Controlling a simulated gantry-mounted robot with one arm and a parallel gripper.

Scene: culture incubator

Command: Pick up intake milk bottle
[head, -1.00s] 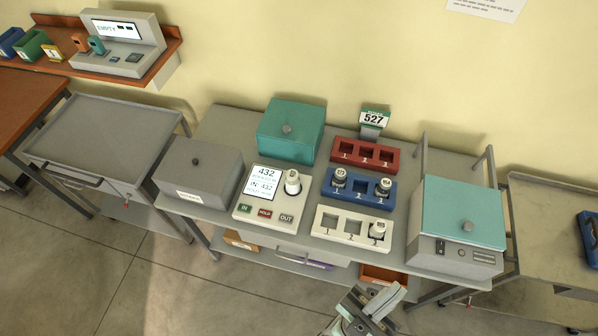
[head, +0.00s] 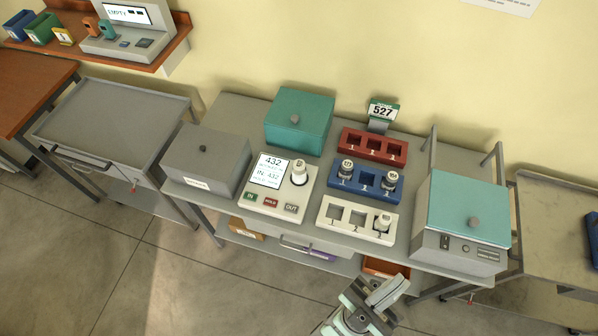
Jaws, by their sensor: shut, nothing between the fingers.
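Several small white-capped bottles are in view, and I cannot tell for sure which is the intake milk bottle. One bottle (head: 299,171) stands upright on the console (head: 300,203), whose screen reads 432 and IN 432. Another bottle (head: 384,221) stands in the right slot of the white rack (head: 343,230). Two bottles, one on the left (head: 346,169) and one on the right (head: 390,180), stand in the blue rack (head: 367,193). My gripper (head: 382,291) is shut and empty, low in the view, in front of the bench and apart from every bottle.
A teal box (head: 299,120), a grey box (head: 205,158) and a teal-lidded machine (head: 466,222) stand around on the bench (head: 234,113). A grey trolley (head: 115,120) stands at left.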

